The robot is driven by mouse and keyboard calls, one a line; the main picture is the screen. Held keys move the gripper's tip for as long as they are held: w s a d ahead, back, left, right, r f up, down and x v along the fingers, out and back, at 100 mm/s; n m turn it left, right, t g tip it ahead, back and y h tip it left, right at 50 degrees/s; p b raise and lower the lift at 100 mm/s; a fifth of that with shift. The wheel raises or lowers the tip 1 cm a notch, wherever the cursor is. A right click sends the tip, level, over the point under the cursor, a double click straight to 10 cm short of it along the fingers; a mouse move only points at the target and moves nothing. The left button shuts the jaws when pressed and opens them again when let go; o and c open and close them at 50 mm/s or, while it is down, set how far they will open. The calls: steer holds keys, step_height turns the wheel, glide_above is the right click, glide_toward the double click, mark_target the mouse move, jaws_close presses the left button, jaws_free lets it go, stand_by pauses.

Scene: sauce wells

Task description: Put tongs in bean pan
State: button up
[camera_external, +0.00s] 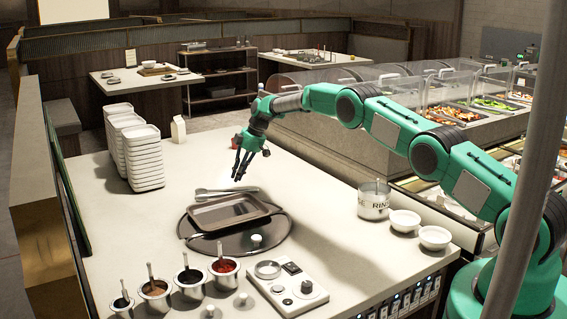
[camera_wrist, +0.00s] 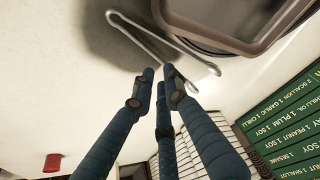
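The tongs (camera_external: 222,191) are metal and lie on the white counter just behind a rectangular pan (camera_external: 228,226). In the wrist view the tongs (camera_wrist: 205,65) show as a pale U-shaped outline beside the rim of the pan (camera_wrist: 190,30). The pan is shallow and brown-grey, looks empty and sits on a dark round mat (camera_external: 262,243). I cannot tell from its look that it is the bean pan. My gripper (camera_external: 240,174) is above the counter, behind and slightly right of the tongs, pointing down. In the wrist view its fingers (camera_wrist: 161,76) are apart and hold nothing.
Metal pots with sauces, such as a red one (camera_external: 224,267), stand at the front left. A control box (camera_external: 288,287) is at the front. White bowls (camera_external: 405,221) and a labelled container (camera_external: 374,201) are at the right. Stacked white trays (camera_external: 145,158) stand at the back left.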

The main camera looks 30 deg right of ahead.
steer(key=shift+f, duration=0.1)
stand_by(0.3)
steer(key=shift+b+x, duration=0.45)
steer(key=shift+x, duration=2.1)
steer(key=shift+s+d, duration=0.1)
steer(key=shift+s, duration=0.05)
steer(key=shift+c, duration=0.3)
jaws_close()
steer(key=shift+r+p, duration=0.35)
steer(key=shift+r, duration=1.45)
steer(key=shift+s+d+r+p, duration=0.25)
steer(key=shift+s+d, duration=0.1)
steer(key=shift+s, duration=2.3)
steer(key=shift+s+d+r+p, duration=0.1)
steer(key=shift+s+d+r, duration=0.2)
steer(key=shift+s, duration=2.3)
steer(key=shift+s+d+r+p, duration=0.2)
steer(key=shift+s+d, duration=0.25)
steer(key=shift+s, duration=2.2)
steer(key=shift+d, duration=0.1)
